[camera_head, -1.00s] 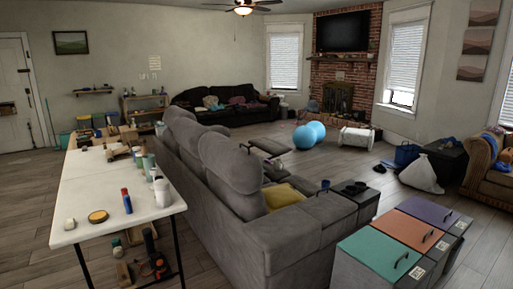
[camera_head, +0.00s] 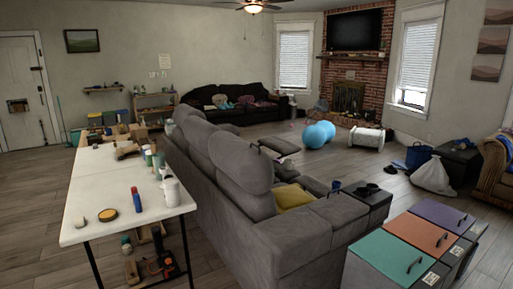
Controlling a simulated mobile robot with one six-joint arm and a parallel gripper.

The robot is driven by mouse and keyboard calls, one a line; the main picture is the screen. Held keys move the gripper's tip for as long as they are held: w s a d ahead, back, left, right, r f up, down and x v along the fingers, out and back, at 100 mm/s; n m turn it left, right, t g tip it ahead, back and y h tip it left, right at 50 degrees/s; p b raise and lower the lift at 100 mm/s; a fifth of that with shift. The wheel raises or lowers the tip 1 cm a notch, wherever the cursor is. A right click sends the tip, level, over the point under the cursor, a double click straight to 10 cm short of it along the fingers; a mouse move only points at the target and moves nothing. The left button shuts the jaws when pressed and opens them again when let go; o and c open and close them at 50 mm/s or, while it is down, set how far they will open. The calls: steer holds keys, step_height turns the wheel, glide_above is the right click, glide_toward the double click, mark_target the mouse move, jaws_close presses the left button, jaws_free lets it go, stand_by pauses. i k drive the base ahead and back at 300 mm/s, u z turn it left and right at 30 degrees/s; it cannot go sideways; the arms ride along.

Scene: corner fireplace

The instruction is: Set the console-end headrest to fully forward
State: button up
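The grey sofa (camera_head: 262,228) stands in the middle of the head view, its back towards me and running away to the upper left. Its nearest headrest (camera_head: 240,160), beside the console end, is a rounded grey cushion on top of the backrest. Further headrests (camera_head: 202,137) line up behind it. The exact tilt of the nearest headrest is hard to tell. My gripper is not in view.
A white folding table (camera_head: 125,190) with bottles and a yellow-black disc stands left of the sofa; tools lie under it. Bins with teal (camera_head: 387,257), orange and purple lids stand at front right. Blue balls (camera_head: 318,134) lie beyond the sofa.

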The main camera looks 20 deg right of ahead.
mark_target(245, 162)
steer(key=u, duration=0.1)
steer(key=i, duration=1.05)
steer(key=u, duration=0.4)
